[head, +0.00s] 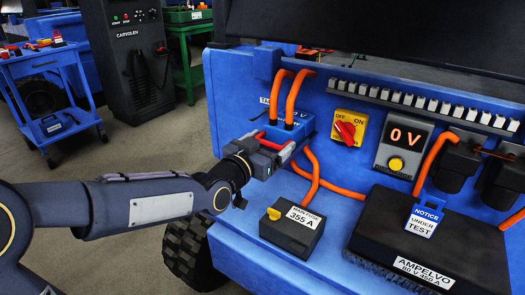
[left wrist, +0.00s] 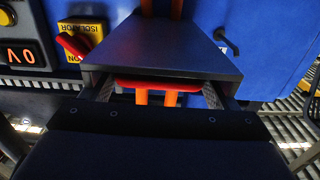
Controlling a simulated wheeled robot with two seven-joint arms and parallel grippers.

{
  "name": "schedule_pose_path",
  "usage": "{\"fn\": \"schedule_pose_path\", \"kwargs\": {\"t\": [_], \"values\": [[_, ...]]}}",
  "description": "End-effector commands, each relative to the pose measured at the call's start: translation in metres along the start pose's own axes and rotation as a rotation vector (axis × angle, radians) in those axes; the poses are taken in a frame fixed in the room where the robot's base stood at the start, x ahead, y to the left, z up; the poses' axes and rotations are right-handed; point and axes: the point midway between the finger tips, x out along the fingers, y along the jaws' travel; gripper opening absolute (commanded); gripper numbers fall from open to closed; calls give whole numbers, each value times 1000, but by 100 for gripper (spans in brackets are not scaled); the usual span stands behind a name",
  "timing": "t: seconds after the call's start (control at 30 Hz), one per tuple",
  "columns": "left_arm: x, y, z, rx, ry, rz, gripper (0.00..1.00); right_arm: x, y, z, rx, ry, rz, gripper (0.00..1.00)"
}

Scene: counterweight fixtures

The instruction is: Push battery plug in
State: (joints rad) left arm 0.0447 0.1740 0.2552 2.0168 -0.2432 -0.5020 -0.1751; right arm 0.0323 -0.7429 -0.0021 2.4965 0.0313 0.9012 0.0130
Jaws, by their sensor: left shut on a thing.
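My left gripper (head: 270,148) reaches in from the left to the blue cabinet and is shut on the battery plug. The plug's red handle (left wrist: 155,87) lies between the two fingers in the left wrist view, behind a flat dark grey body (left wrist: 160,45). In the head view the red handle (head: 268,143) shows just above the gripper. The gripper hides the joint between plug and socket, so I cannot tell how deep the plug sits. My right gripper is not in view.
A red-yellow isolator switch (head: 346,130), a display reading 0 V (head: 405,138), a main fuse box (head: 293,227) and a black Ampelvo unit (head: 430,245) with a blue notice tag (head: 424,217) are at the right. Orange cables hang below the gripper. Open floor lies left.

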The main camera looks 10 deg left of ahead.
Motion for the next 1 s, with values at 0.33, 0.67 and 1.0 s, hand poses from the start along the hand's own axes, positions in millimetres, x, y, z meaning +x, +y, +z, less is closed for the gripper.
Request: {"fn": "schedule_pose_path", "kwargs": {"t": [0.33,0.67,1.0], "values": [[1,-1,-2,-1,3,-2,98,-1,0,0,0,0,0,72],[-4,-1,-2,1,2,-2,98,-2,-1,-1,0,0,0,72],[-58,-1,-3,1,2,-4,98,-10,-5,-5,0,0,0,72]]}}
